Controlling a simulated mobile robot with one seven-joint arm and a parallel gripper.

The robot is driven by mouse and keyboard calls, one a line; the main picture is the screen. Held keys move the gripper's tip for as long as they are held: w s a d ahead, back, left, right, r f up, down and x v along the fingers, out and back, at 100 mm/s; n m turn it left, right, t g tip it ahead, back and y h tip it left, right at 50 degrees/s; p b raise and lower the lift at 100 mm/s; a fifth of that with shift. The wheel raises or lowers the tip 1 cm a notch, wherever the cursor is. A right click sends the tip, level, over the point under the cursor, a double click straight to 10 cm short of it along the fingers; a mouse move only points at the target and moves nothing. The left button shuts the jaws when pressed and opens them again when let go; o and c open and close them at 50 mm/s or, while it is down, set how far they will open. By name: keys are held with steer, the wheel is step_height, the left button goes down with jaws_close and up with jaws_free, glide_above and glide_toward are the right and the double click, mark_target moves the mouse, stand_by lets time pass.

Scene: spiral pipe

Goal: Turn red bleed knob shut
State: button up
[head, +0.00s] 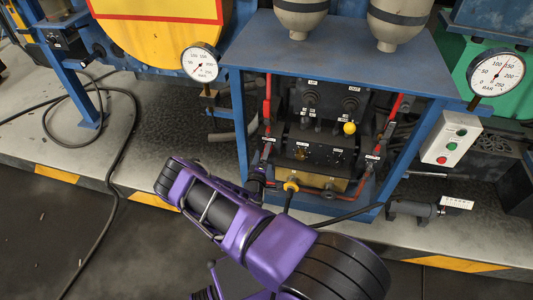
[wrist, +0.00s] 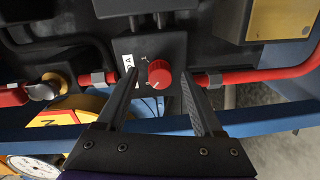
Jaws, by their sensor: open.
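The red bleed knob (wrist: 159,74) shows in the wrist view, round with a pale mark on its face, on a dark block beside a white label (wrist: 128,64). My gripper (wrist: 158,78) is open, with one black finger on each side of the knob. Gaps show between the knob and both fingers; I cannot tell how deep the fingers reach around it. In the head view my gripper (head: 262,182) is small and dark at the lower left of the valve panel, and the red knob cannot be made out there.
Red pipe (wrist: 270,74) runs right of the knob's block. A yellow-and-black fitting (wrist: 48,88) sits to its left. In the head view, the blue frame (head: 240,125) surrounds the valve panel, with a yellow knob (head: 349,128) inside. A control box (head: 443,139) stands right.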

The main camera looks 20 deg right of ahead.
steer(key=p+v, duration=0.1)
steer(key=v, duration=1.6)
steer(key=shift+w, duration=0.1)
